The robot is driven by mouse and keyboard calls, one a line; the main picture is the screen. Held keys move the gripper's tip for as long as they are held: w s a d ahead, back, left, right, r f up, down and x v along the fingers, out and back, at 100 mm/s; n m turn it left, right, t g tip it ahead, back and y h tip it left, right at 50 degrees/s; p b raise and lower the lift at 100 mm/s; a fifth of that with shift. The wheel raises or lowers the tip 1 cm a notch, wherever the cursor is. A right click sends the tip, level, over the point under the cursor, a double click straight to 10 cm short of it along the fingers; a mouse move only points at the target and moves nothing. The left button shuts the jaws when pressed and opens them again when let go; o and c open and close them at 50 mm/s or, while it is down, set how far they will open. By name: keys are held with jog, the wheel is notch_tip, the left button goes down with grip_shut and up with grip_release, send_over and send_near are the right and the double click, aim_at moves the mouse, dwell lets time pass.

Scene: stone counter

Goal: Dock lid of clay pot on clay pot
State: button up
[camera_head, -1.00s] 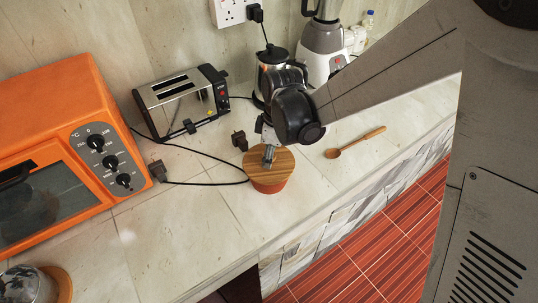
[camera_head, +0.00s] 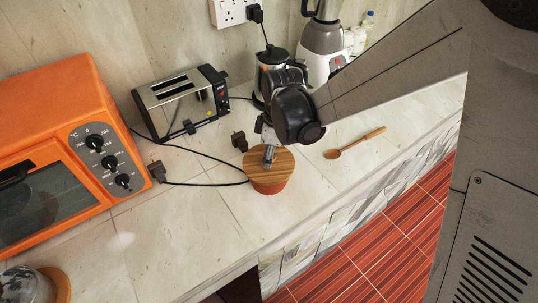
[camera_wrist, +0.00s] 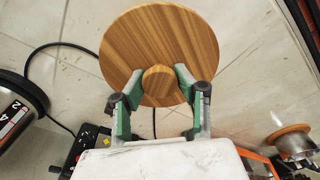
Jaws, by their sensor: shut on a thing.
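The wooden lid (camera_head: 273,168) is round with striped grain and lies over the orange-brown clay pot (camera_head: 268,188) on the counter. In the wrist view the lid (camera_wrist: 150,42) fills the upper middle, with its round knob (camera_wrist: 160,82) between my fingers. My gripper (camera_head: 268,160) comes down from above the lid. In the wrist view my gripper (camera_wrist: 158,88) is shut on the knob, its green-padded fingers on both sides. The pot is hidden under the lid in the wrist view. I cannot tell whether the lid is fully seated on the rim.
An orange oven (camera_head: 60,150) and a toaster (camera_head: 182,102) stand at the left and back. A kettle (camera_head: 268,58) and a blender (camera_head: 322,45) stand behind my gripper. Loose cables and plugs (camera_head: 158,170) lie left of the pot. A wooden spoon (camera_head: 350,145) lies right.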

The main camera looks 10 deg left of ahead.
aim_at(274, 156)
jog(key=shift+f+b, duration=0.5)
jog(key=shift+f, duration=0.05)
jog(key=o, duration=0.9)
jog(key=shift+c, duration=0.2)
jog(key=shift+d+r+p, duration=0.25)
jog(key=shift+r+p, duration=0.75)
jog(key=shift+r, duration=0.85)
jog(key=shift+d+r+p, duration=0.2)
jog(key=shift+r+p, duration=0.75)
jog(key=shift+r, duration=0.85)
jog(key=shift+d+r+p, duration=0.25)
jog(key=shift+r+p, duration=0.75)
jog(key=shift+r, duration=0.85)
